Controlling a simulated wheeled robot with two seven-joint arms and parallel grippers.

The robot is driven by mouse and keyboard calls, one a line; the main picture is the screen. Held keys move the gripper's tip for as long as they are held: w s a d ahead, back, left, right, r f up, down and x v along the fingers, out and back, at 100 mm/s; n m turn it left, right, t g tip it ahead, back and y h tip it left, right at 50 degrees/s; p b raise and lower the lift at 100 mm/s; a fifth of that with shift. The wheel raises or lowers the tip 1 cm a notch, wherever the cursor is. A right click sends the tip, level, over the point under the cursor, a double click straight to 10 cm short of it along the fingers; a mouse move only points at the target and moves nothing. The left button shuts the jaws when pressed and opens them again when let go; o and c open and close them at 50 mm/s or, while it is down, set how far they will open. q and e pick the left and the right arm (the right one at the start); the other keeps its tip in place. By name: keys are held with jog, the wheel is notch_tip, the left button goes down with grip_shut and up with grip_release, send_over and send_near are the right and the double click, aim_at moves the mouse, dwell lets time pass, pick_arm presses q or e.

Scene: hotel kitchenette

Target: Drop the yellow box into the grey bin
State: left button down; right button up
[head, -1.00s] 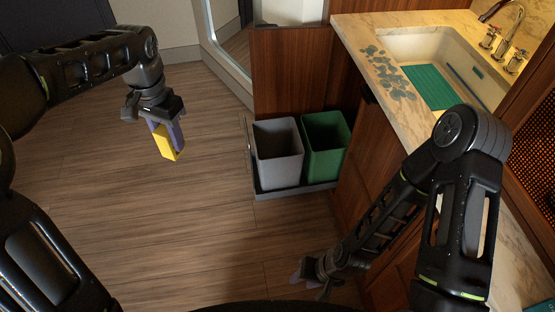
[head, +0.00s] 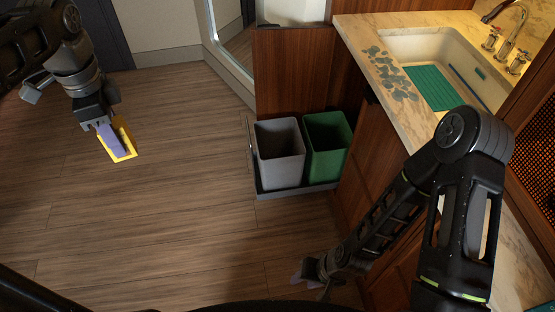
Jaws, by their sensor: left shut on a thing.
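The yellow box (head: 128,135) is in my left gripper (head: 112,138), which is shut on it at the left of the head view, in the air over the wooden floor. One purple finger covers the middle of the box. The grey bin (head: 280,155) stands in the pull-out drawer near the middle of the view, upright and open at the top, well to the right of the box. My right gripper (head: 308,274) is low at the bottom centre, dark against the floor; its fingers are too small and shadowed to tell their opening.
A green bin (head: 326,148) stands right beside the grey one, in the same drawer tray (head: 298,190). The marble counter (head: 371,50) with a sink is at the right. The wooden floor (head: 190,200) left of the bins is clear.

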dwell(0.4)
pick_arm(q)
jog(key=w+d+f+n, duration=1)
jog(key=d+f+n, duration=0.2)
jog(key=f, duration=0.3)
jog(key=shift+w+n, duration=0.15)
jog(key=shift+n, duration=0.55)
